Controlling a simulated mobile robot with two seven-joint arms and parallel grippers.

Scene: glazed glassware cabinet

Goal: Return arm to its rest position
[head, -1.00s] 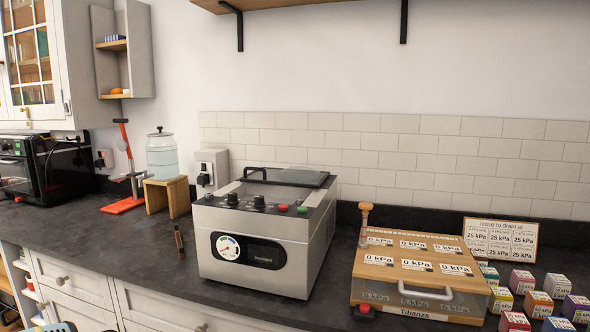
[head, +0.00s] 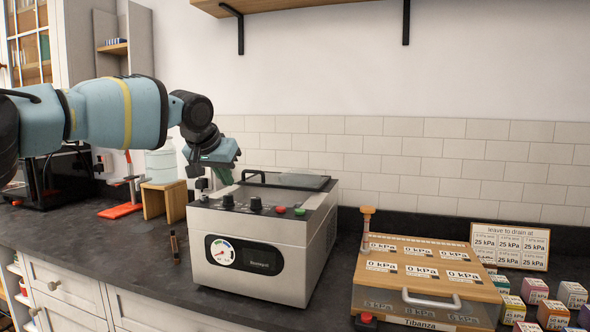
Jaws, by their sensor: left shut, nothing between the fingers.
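My left arm comes in from the left in the head view and reaches over the counter. Its gripper (head: 209,178) points down at the back left of the steel vacuum machine (head: 240,262), near the machine's top edge. The gripper is shut and holds nothing; its fingertips are small and partly hard to make out. I cannot tell whether it touches the machine. My right gripper is not in view.
A wooden-topped box (head: 425,265) with kPa labels stands to the right, with a sign (head: 509,246) and several small coloured boxes (head: 513,310). A wooden stand (head: 164,200), a red-based stand (head: 121,210) and a black oven (head: 62,180) are at left. A shelf hangs above.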

